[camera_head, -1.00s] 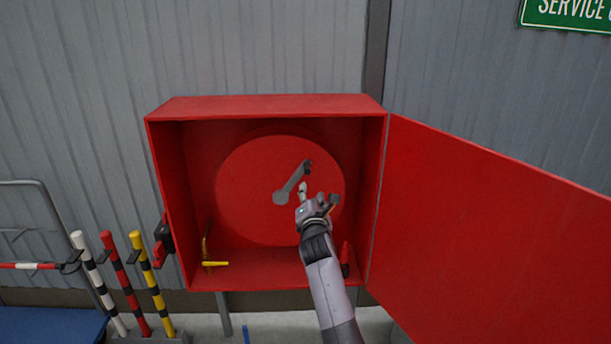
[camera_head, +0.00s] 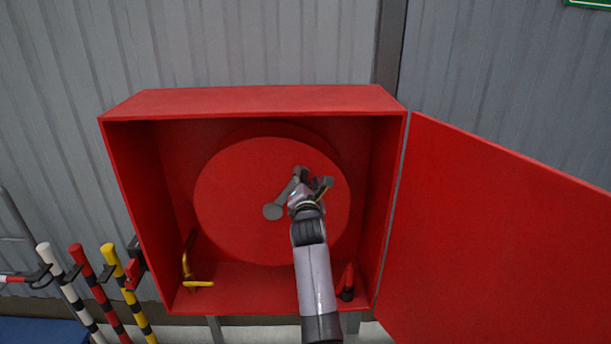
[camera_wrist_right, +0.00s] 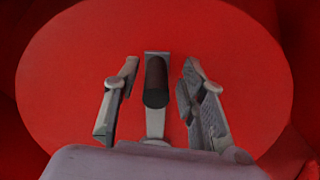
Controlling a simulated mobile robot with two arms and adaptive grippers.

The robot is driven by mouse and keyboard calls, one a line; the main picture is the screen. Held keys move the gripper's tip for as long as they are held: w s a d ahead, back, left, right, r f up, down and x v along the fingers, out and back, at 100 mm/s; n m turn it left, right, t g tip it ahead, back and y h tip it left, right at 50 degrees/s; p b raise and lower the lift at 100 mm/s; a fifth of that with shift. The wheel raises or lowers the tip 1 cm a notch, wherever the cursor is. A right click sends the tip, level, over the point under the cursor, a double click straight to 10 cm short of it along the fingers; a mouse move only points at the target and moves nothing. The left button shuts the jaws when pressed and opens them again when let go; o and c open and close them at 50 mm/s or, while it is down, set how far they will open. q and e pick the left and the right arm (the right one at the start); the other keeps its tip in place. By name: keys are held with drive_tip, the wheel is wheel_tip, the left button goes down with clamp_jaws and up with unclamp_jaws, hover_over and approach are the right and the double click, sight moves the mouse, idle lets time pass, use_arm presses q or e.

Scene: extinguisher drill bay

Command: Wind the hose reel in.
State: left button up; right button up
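The red hose reel disc (camera_head: 235,190) sits inside the open red cabinet (camera_head: 250,99). Its grey crank (camera_head: 273,211) runs from the hub up and right. My right gripper (camera_head: 313,181) is at the crank's outer end and partly hides it. In the right wrist view, the crank's dark handle (camera_wrist_right: 156,82) stands between the two spread fingers (camera_wrist_right: 157,90), with a gap visible on each side. The right gripper is open. No hose shows on the visible disc face. My left gripper is not in view.
The cabinet door (camera_head: 490,230) is swung open to the right. A yellow bent piece (camera_head: 197,283) is at the cabinet's lower left, and a red nozzle-like object (camera_head: 347,283) at its lower right. Striped posts (camera_head: 93,285) stand outside at left.

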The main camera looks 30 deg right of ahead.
drive_tip(key=shift+w, duration=0.1)
drive_tip(key=shift+s+a+r, duration=0.1)
drive_tip(key=shift+s+r, duration=0.1)
drive_tip(key=shift+r, duration=0.05)
drive_tip(key=shift+w, duration=0.1)
clamp_jaws()
idle(0.6)
